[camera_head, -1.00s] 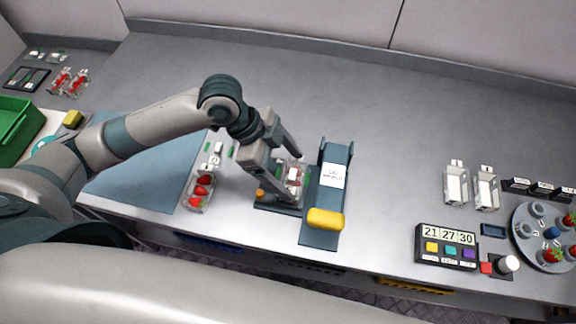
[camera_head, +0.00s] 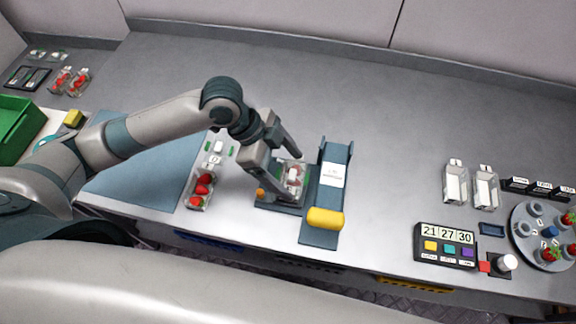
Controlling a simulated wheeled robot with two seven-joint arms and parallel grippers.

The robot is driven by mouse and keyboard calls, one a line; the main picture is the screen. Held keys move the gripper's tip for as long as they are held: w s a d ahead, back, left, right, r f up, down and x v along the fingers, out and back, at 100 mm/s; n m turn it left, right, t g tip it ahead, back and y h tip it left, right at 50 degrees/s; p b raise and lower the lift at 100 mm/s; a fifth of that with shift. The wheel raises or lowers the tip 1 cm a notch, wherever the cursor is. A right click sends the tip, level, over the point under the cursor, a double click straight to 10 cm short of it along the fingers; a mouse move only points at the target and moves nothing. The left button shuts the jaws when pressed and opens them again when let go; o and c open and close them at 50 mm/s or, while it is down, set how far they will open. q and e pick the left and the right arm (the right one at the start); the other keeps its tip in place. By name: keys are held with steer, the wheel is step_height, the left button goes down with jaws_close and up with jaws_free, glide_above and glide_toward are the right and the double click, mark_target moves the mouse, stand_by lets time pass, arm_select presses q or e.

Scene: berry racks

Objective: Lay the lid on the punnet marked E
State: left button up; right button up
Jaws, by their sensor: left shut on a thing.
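My left gripper (camera_head: 290,173) reaches down over a dark stand (camera_head: 267,204) in the middle of the worktop. It is shut on what looks like a clear lid with a white grip block (camera_head: 293,174). A clear punnet with red berries (camera_head: 299,186) is on the stand under the jaws, partly hidden by them. I cannot tell whether the lid touches its rim. Another open punnet with strawberries (camera_head: 201,186) stands to the left, a small white tag behind it. I cannot read a letter E on either punnet. My right gripper is not in view.
A blue-grey slide with a yellow roller (camera_head: 325,219) stands close right of the stand. Farther right are two clear empty containers (camera_head: 455,184), a button panel (camera_head: 446,246) and a round berry tray (camera_head: 541,262). A blue mat (camera_head: 150,177) and green crate (camera_head: 14,125) lie left.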

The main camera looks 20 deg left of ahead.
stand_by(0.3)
arm_select(q)
steer(key=o, duration=1.1)
steer(key=shift+r, duration=0.1)
steer(key=shift+r+p, duration=3.4)
steer(key=shift+p, duration=0.45)
